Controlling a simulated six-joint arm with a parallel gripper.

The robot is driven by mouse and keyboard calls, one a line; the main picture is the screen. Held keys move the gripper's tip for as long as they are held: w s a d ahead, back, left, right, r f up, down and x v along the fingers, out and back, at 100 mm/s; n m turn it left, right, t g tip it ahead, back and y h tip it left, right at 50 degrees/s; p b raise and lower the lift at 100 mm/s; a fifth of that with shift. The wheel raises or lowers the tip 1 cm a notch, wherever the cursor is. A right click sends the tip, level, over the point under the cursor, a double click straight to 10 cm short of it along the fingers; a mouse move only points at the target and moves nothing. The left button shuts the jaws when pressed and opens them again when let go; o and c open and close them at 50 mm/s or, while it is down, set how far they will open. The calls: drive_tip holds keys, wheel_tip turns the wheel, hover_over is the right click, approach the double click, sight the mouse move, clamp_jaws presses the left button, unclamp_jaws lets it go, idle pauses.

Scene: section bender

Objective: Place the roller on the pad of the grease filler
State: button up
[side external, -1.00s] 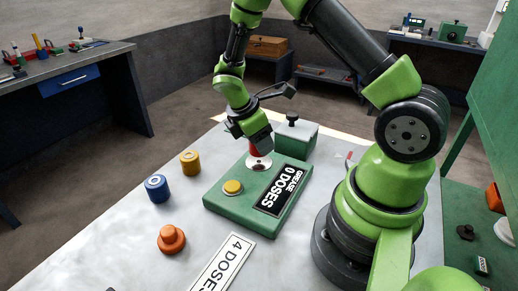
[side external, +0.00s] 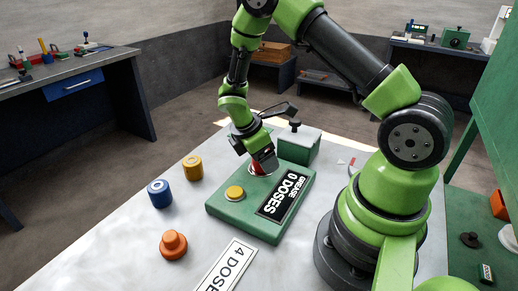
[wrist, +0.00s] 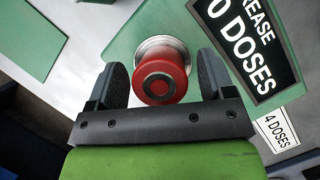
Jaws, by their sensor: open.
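The grease filler is a green box (side external: 226,211) on the table, with a display reading "GREASE 0 DOSES" (side external: 283,193) and a yellow button (side external: 235,192). The red roller (wrist: 163,80) is upright over the filler's round silver pad (wrist: 160,43), and appears to stand on it. In the side view the red roller (side external: 256,168) is partly hidden by my gripper (side external: 263,160). In the wrist view my gripper (wrist: 162,78) is open, one finger on each side of the roller, with a gap visible on both sides.
A yellow roller (side external: 193,168), a blue one (side external: 160,193) and an orange knobbed piece (side external: 173,246) stand on the table (side external: 120,262) left of the filler. A "4 DOSES" card (side external: 228,268) lies in front. A green block with a black knob (side external: 297,148) rises behind.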

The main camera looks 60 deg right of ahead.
drive_tip(key=v, duration=1.1)
drive_tip(key=s+a+r+m+t+y, duration=0.2)
drive_tip(key=s+a+r+m+t, duration=0.2)
drive_tip(key=s+r+m, duration=0.3)
drive_tip(key=s+a+r+m+t+y, duration=0.3)
drive_tip(key=s+a+r+m+t, duration=0.2)
drive_tip(key=s+r+m, duration=0.2)
wheel_tip(320, 180, up, 2)
drive_tip(key=shift+s+a+r+m+t+y, duration=0.2)
drive_tip(key=shift+s+m+t+y, duration=0.15)
drive_tip(key=shift+m, duration=0.35)
